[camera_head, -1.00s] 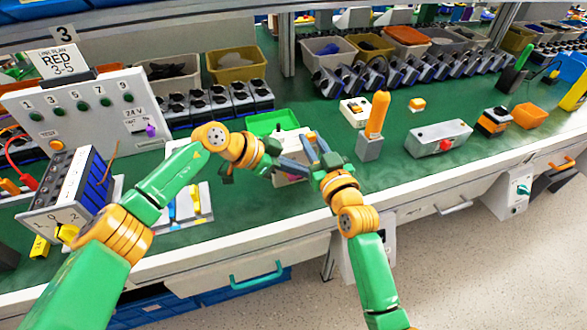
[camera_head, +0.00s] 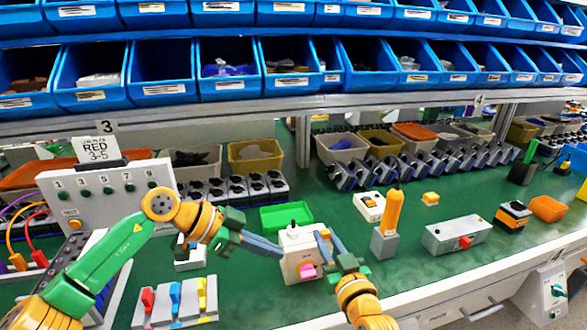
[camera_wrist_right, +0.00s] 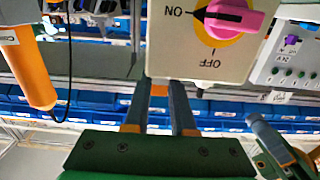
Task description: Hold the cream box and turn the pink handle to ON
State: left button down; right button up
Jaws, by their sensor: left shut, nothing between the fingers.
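A green tray (camera_head: 286,217) sits behind the box. An orange-handled tool in a grey block (camera_head: 384,242) stands to the right. A rack with red, blue and yellow levers (camera_head: 176,301) is at front left, and a switch panel (camera_head: 106,198) behind it. Bench right of the tool is partly clear.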

jog(key=o, duration=0.5)
jog(key=v, duration=1.2)
